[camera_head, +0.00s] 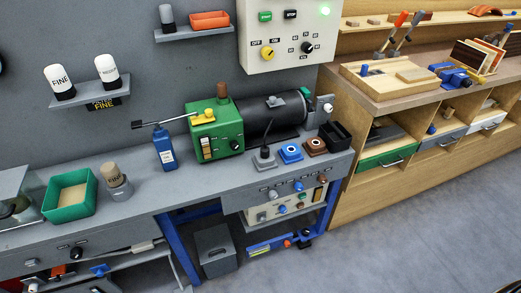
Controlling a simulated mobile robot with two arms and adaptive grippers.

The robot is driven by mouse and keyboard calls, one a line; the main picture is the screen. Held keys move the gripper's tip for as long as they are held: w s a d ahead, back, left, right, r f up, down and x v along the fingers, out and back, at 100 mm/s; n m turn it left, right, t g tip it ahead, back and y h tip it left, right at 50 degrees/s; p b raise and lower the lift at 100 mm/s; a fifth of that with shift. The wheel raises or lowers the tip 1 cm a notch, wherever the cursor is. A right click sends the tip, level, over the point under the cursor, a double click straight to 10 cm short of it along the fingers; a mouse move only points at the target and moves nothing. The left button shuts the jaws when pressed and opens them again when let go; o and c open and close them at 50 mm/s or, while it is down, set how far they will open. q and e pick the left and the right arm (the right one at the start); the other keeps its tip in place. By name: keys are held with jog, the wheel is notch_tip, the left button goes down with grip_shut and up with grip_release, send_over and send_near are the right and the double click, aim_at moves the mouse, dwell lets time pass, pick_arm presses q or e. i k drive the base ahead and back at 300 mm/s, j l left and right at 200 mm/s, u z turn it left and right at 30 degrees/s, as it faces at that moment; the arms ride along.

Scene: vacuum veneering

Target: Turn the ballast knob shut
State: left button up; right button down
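A vacuum pump with a green body (225,128) and a black motor (265,115) stands on the grey bench against the wall. A brown cap (222,90) sits on top of the green body. Neither of my grippers is in view.
A blue bottle (164,152), a tan-capped jar (115,182) and a green tray (69,203) stand left of the pump. Small blocks and a black bin (335,136) stand right of it. A control panel (287,35) hangs above. The floor (400,240) in front is clear.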

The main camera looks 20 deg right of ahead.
aim_at(282, 209)
jog(key=z, duration=0.7)
jog(key=i+l+u, duration=0.2)
jog(key=l, duration=0.2)
jog(key=l+u, duration=0.15)
jog(key=l, duration=0.25)
